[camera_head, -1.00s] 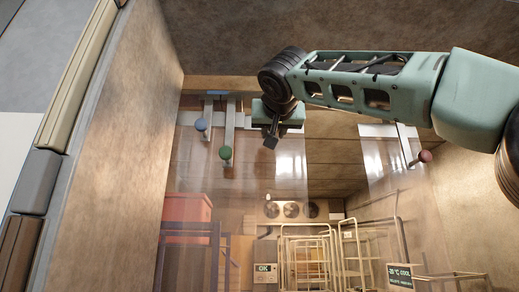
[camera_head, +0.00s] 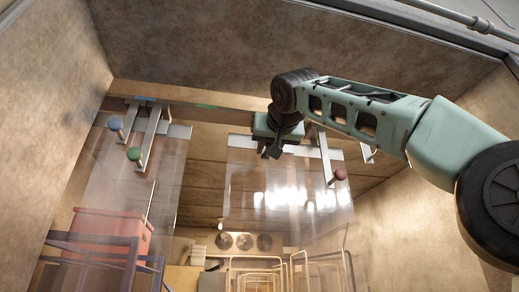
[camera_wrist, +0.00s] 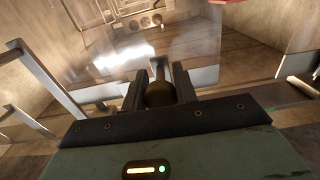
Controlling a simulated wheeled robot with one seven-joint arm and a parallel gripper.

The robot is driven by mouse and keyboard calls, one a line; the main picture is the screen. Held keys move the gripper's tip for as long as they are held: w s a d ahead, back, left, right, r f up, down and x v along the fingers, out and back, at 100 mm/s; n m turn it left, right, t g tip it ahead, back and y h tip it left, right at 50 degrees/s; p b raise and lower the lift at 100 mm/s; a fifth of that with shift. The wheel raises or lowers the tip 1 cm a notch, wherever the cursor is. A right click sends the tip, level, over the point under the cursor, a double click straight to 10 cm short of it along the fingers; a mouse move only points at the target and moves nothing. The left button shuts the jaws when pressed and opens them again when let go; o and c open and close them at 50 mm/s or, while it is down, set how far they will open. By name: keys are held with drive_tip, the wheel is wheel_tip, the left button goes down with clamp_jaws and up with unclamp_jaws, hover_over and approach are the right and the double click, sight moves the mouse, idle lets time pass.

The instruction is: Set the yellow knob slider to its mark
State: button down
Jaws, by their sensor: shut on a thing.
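My gripper (camera_head: 270,153) is up near the rail, left of the pink-red knob (camera_head: 340,174). In the wrist view its two fingers are shut on a round knob (camera_wrist: 160,94), which looks dark olive-brown in shadow. I take it for the yellow knob; in the head view my gripper hides it. A clear curtain panel (camera_head: 262,185) hangs below, by the pink-red knob's slider. The blue knob (camera_head: 115,124) and green knob (camera_head: 134,153) hang on slider arms at the left. A blue mark and a green mark (camera_head: 206,106) show on the rail (camera_head: 180,101); I see no yellow mark.
A red crate (camera_head: 115,232) stands low at the left behind clear curtain. Wire racks (camera_head: 320,270) and round fans (camera_head: 244,242) are in the room beyond. Walls flank the entry on both sides. The rail between the green slider and my gripper is free.

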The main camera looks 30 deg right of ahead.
drive_tip(key=shift+d, duration=0.15)
drive_tip(key=c, duration=1.1)
unclamp_jaws()
drive_tip(key=shift+s, duration=0.1)
drive_tip(key=b+v, duration=0.4)
drive_tip(key=v, duration=1.3)
drive_tip(key=shift+s, duration=0.15)
